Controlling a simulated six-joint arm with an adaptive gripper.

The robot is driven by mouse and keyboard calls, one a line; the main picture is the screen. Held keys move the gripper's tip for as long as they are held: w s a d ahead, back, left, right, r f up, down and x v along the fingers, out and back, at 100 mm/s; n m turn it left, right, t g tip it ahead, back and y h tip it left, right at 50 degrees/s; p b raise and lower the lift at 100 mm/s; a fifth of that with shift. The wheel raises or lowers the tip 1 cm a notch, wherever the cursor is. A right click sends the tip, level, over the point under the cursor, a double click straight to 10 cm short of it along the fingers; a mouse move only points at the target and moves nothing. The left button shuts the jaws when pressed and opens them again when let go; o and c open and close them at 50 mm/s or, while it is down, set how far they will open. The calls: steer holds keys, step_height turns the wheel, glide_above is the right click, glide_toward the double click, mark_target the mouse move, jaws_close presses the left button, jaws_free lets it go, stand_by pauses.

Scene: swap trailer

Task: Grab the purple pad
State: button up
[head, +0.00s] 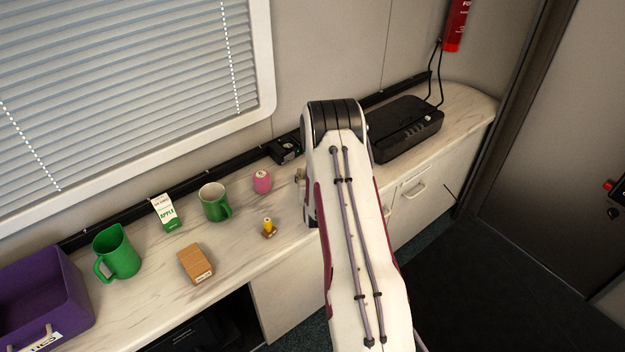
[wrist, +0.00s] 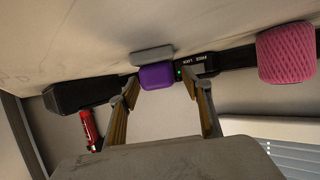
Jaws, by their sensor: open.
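The purple pad (wrist: 157,78) shows in the wrist view, which looks upside down with the counter at the top. A flat grey piece (wrist: 151,55) adjoins it on the counter side; I cannot tell whether the two are one object. My gripper (wrist: 161,82) is open. Its two fingers appear on either side of the pad in the picture, with the pad beyond or between the tips; contact is not visible. In the head view my arm hides the pad and most of the gripper.
A pink ribbed spool (wrist: 287,52) stands on the counter (head: 335,226), left of my arm in the head view. Farther left are a green mug (head: 214,203), juice carton (head: 165,213), cardboard box (head: 195,264), green jug (head: 118,254) and purple crate (head: 70,291). A black device (head: 405,128) stands right.

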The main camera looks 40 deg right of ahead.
stand_by(0.4)
steer(key=c, duration=1.2)
steer(key=shift+o, duration=0.2)
steer(key=shift+r, duration=0.2)
steer(key=shift+r, duration=4.8)
